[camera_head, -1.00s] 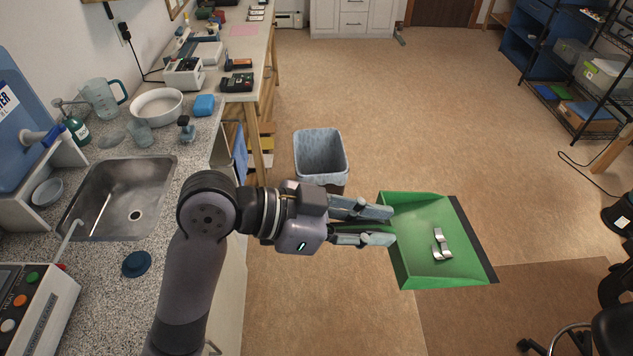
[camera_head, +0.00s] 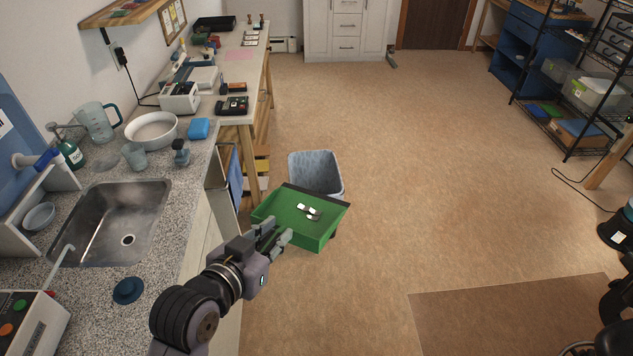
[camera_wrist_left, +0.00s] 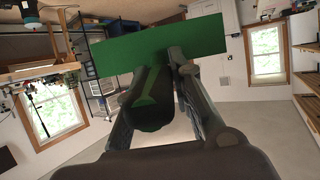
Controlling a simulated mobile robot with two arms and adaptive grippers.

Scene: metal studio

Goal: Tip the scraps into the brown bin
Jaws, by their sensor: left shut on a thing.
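A green dustpan (camera_head: 281,213) with a dark front lip carries a few small silvery scraps (camera_head: 309,211) near its middle. My left gripper (camera_head: 273,238) is shut on the dustpan's handle at its near side. In the left wrist view the gripper (camera_wrist_left: 160,80) is around the green handle, and the back of the dustpan (camera_wrist_left: 115,52) shows beyond it. The dustpan looks about level. The only bin in view (camera_head: 317,168) has a grey-blue upper part. The dustpan's far edge overlaps it in the picture and hides its near side and lower part. My right gripper is not in view.
A speckled counter with a sink (camera_head: 115,222) lies to the left. A bench (camera_head: 238,112) with devices stands behind it, just left of the bin. A black shelf rack (camera_head: 575,110) is at the right. The floor (camera_head: 430,180) right of the bin is open.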

